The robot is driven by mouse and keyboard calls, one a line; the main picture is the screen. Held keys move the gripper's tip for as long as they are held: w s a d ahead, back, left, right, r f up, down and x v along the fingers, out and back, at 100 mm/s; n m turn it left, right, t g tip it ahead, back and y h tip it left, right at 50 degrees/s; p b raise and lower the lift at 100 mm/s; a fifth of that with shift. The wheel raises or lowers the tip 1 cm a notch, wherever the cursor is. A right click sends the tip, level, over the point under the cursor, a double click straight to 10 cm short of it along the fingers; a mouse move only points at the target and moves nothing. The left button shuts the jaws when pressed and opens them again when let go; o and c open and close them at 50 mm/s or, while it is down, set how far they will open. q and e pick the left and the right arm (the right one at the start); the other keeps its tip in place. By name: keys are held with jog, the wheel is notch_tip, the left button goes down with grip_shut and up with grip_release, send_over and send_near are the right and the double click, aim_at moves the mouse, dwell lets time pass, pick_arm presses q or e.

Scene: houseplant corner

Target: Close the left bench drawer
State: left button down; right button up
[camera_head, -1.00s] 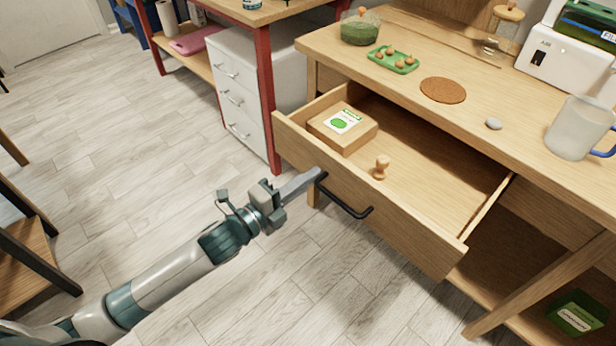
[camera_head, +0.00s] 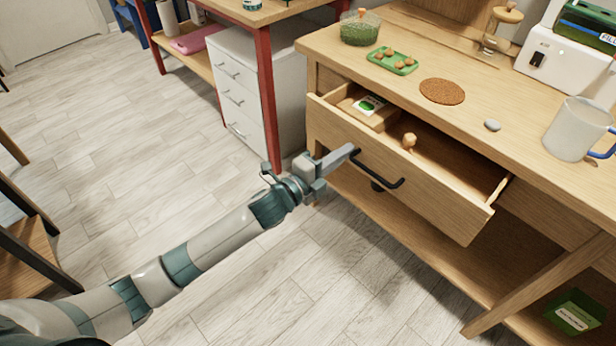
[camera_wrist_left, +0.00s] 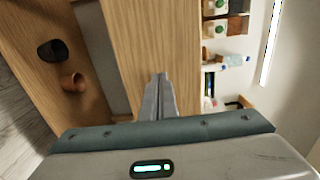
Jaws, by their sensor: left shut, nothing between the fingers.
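The bench drawer (camera_head: 400,175) is of light wood and stands partly open under the bench top. A dark bar handle (camera_head: 378,172) is on its front. Inside lie a cardboard box with a green and white label (camera_head: 370,106) and a small wooden knobbed thing (camera_head: 409,141), both partly hidden by the drawer front. My left gripper (camera_head: 352,150) is shut and empty, its fingertips at the drawer front by the handle's left end. The shut fingers (camera_wrist_left: 160,95) show in the wrist view against a wooden panel. My right gripper is out of view.
On the bench top (camera_head: 350,50) are a green tray (camera_head: 392,61), a cork disc (camera_head: 442,91), a grey stone (camera_head: 492,125) and a frosted mug (camera_head: 576,130). A white drawer cabinet (camera_head: 262,85) stands behind. The floor around my left arm is clear.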

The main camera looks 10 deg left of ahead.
aim_at(379, 127)
pick_arm(q)
jog(key=b+x, duration=0.2)
jog(key=x, duration=1.2)
jog(key=shift+f+b, duration=0.15)
jog(key=shift+b, duration=0.2)
jog(key=shift+w+d, duration=0.35)
jog(key=shift+w, duration=0.2)
jog(key=shift+r, duration=0.35)
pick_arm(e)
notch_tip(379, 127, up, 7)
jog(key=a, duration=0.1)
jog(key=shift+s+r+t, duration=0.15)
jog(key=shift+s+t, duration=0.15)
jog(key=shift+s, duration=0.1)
pick_arm(q)
jog(key=shift+r, duration=0.15)
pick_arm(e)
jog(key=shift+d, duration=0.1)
pick_arm(q)
jog(key=shift+s+a+f, duration=0.25)
jog(key=shift+s, duration=0.2)
jog(key=v, duration=1.6)
jog(key=shift+s+a, duration=0.2)
jog(key=shift+s, duration=0.1)
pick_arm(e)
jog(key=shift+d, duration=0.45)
